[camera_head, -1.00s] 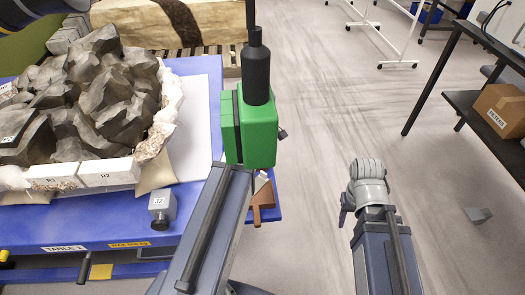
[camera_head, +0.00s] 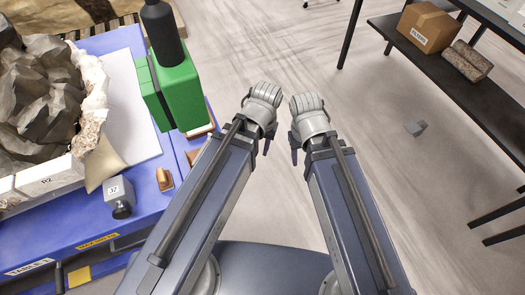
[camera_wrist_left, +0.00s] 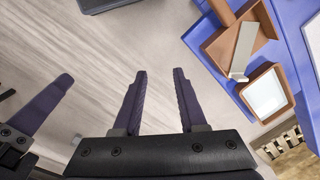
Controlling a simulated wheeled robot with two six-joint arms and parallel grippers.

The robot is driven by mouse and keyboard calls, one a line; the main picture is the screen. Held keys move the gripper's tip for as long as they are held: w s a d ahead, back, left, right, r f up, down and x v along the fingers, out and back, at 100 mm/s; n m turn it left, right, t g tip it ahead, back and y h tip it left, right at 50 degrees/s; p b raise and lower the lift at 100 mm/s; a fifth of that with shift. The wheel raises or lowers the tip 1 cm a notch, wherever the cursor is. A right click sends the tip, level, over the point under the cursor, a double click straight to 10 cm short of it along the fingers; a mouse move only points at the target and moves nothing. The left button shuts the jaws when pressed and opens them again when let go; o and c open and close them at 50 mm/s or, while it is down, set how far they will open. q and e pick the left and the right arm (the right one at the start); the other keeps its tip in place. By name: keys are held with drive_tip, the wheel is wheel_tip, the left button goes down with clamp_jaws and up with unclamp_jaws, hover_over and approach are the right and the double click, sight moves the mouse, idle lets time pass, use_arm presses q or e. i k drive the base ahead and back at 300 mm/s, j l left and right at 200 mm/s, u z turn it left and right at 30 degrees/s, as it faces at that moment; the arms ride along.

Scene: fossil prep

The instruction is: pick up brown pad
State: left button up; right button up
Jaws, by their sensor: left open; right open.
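A small brown block (camera_head: 165,179), possibly the brown pad, sits on the blue table (camera_head: 100,228) right of the grey block marked 32 (camera_head: 119,195). A tan cushion-like pad (camera_head: 103,162) leans by the rock. My left gripper (camera_head: 267,146) is off the table's right side, over the floor; in the left wrist view its purple fingers (camera_wrist_left: 158,92) are apart with nothing between them. My right gripper (camera_head: 294,156) is beside it, empty, with its fingers barely showing. In the left wrist view a brown tray-like piece (camera_wrist_left: 238,48) and a white-topped brown box (camera_wrist_left: 267,92) are at the right.
A green device (camera_head: 180,90) with a black cylinder stands on the table near its right edge. A large grey rock (camera_head: 40,80) fills the table's left. A dark shelf (camera_head: 450,80) with a cardboard box (camera_head: 428,28) is at right.

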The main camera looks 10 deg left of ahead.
sight(165, 183)
drive_tip(key=u, duration=0.4)
drive_tip(key=j+u, duration=0.1)
drive_tip(key=u, duration=0.3)
drive_tip(key=i+u, duration=0.1)
drive_tip(key=u, duration=0.65)
